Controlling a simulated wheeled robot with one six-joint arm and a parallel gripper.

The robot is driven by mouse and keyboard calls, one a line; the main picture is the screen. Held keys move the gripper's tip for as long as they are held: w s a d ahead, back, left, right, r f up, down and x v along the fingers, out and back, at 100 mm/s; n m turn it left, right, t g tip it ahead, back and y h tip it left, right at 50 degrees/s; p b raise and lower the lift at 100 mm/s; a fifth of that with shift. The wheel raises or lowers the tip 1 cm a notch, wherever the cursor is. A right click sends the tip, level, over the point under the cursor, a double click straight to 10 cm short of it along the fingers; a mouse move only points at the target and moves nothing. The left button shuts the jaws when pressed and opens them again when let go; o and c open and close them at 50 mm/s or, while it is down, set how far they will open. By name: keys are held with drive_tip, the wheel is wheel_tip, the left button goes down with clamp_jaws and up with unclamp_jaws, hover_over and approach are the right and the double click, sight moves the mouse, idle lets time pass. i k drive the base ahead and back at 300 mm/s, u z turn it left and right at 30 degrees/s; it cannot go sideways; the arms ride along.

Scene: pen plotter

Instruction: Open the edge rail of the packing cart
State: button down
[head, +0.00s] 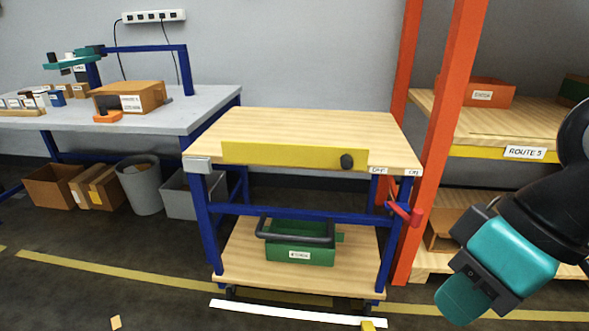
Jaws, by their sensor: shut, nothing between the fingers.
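The packing cart (300,122) has a light wooden top on blue legs and stands in the middle of the head view. Its edge rail (270,155) is a yellow board standing along the front edge of the top. Small labels, too small to read surely, are on the front edge right of the rail. My gripper (465,302), teal and dark, is at the lower right, shut and empty. It is apart from the cart, right of and below the rail in the picture.
A red lever (403,213) sticks out at the cart's right side. A green crate (300,256) sits on the lower shelf. An orange-posted rack (440,140) stands close on the right. A grey workbench (150,118) is at the left. The floor before the cart is mostly clear.

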sight(341, 157)
drive_tip(key=z, duration=0.45)
drive_tip(key=i, duration=0.9)
drive_tip(key=u, duration=0.9)
